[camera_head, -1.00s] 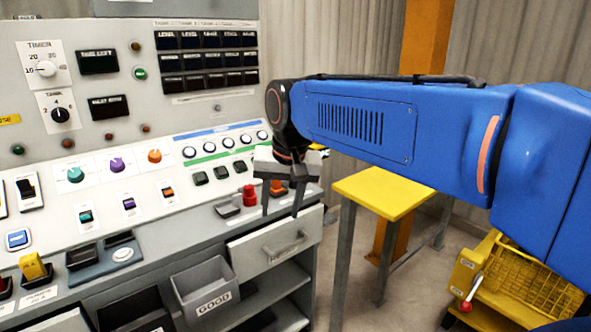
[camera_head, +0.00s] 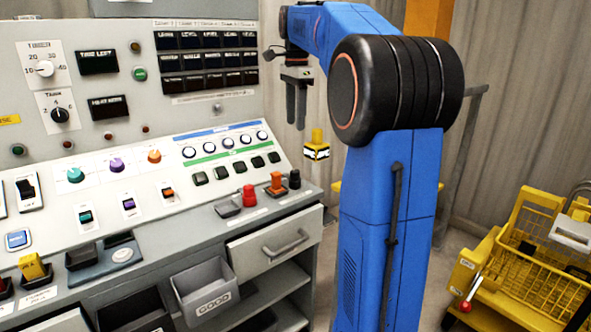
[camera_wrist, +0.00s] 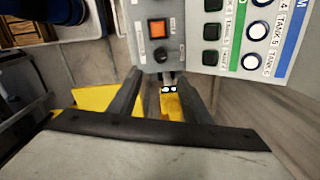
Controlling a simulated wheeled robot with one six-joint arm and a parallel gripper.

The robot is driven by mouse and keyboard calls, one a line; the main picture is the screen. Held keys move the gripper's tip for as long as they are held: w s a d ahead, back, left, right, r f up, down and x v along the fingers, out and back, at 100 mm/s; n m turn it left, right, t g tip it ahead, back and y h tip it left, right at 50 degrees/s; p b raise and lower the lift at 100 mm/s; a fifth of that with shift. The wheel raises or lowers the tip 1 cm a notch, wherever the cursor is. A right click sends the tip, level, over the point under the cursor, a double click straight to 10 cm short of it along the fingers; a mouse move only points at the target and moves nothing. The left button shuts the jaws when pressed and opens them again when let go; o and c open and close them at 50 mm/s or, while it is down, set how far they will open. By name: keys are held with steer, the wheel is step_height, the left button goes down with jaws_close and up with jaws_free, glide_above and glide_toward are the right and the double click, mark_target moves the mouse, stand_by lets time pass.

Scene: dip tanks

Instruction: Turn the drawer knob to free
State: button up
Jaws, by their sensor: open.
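A small black knob (camera_head: 294,179) stands at the right end of the console's ledge, above the grey drawer (camera_head: 262,246) with its bar handle. The drawer looks closed. In the wrist view the black knob (camera_wrist: 161,53) sits just below an orange square switch, beyond my fingers; its label is too small to read. My gripper (camera_head: 296,116) hangs above and behind the ledge, fingers down, open and empty, apart from the knob. In the wrist view its two fingers (camera_wrist: 159,80) are spread with a gap between them.
An orange switch (camera_head: 276,183) and a red button (camera_head: 249,196) stand close left of the knob. A yellow block (camera_head: 317,149) is beyond the console's end. A yellow basket cart (camera_head: 510,275) stands at right. Grey bins sit below the console.

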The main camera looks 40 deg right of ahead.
mark_target(295, 171)
steer(key=f, duration=1.7)
steer(key=shift+w+d+f, duration=0.15)
steer(key=shift+w+d, duration=0.1)
steer(key=shift+w, duration=0.1)
steer(key=shift+c, duration=0.7)
steer(key=c, duration=0.9)
